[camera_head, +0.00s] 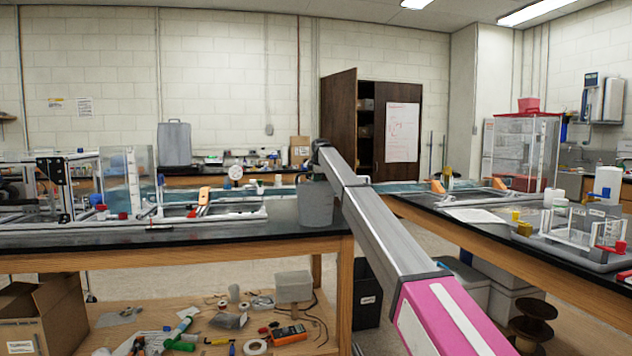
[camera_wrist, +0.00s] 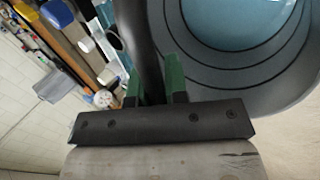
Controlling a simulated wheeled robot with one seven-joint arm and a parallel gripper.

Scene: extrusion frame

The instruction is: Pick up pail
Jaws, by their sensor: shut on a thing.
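The pail (camera_head: 316,205) is a grey, tapered bucket at the right end of the left black-topped bench. It looks upright, and its base is at or just above the bench top; I cannot tell whether it touches. In the wrist view the pail (camera_wrist: 197,45) fills the upper right, with a ringed grey wall and a blue-looking inside. My gripper (camera_wrist: 154,80) has its green fingers on either side of a dark strip at the pail's edge, and is shut on it. In the head view, my arm's end hides the gripper and part of the rim.
The left bench (camera_head: 230,242) holds a white-framed apparatus left of the pail. Another bench (camera_head: 480,226) at right carries clear-walled equipment. A shelf below the left bench holds tools, tape and a cardboard box (camera_head: 42,315). A dark cabinet (camera_head: 372,125) stands behind. Floor shows between the benches.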

